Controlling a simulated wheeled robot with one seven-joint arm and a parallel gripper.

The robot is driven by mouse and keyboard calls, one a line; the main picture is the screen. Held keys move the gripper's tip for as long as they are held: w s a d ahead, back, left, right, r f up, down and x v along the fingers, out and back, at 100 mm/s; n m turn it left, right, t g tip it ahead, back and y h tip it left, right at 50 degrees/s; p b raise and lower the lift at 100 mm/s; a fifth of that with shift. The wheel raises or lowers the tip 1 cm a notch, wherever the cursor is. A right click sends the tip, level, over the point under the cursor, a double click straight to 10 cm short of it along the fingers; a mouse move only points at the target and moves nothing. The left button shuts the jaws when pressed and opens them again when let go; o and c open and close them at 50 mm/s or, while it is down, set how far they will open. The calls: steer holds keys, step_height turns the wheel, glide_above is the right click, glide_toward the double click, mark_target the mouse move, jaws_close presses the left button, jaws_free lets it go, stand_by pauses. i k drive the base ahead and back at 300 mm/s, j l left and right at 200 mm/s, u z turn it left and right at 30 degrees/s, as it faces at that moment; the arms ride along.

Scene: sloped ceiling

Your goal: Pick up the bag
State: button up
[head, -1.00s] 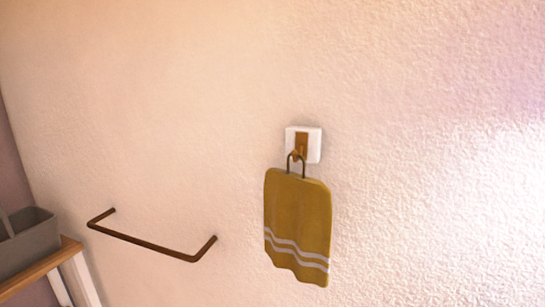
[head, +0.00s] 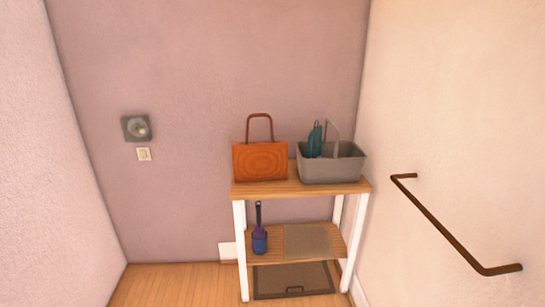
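The bag (head: 260,162) is orange-brown with one tall arched handle. It stands upright on the left part of the top of a small wooden shelf unit (head: 302,190) with white legs, against the far wall. Its handle rises clear above it. My gripper is not in view.
A grey basket (head: 335,168) with a teal bottle (head: 314,140) stands right of the bag. A brown rail (head: 440,228) juts from the right wall. The floor (head: 175,286) left of the unit is clear.

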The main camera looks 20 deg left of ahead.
mark_target(261, 160)
steer(key=i+j, duration=0.35)
steer(key=j, duration=0.2)
steer(key=i+j, duration=0.35)
steer(key=j, duration=0.25)
steer(key=i+j, duration=0.3)
steer(key=j, duration=0.25)
steer(key=i+j, duration=0.35)
steer(key=j, duration=0.25)
steer(key=i+j, duration=0.35)
steer(key=j, duration=0.2)
steer(key=i+j, duration=0.35)
steer(key=j, duration=0.2)
steer(key=i+j, duration=0.3)
steer(key=j, duration=0.3)
steer(key=i+j, duration=0.35)
steer(key=j, duration=0.2)
steer(key=i+l, duration=0.1)
steer(key=l, duration=0.25)
steer(key=i+l, duration=0.1)
steer(key=l, duration=0.25)
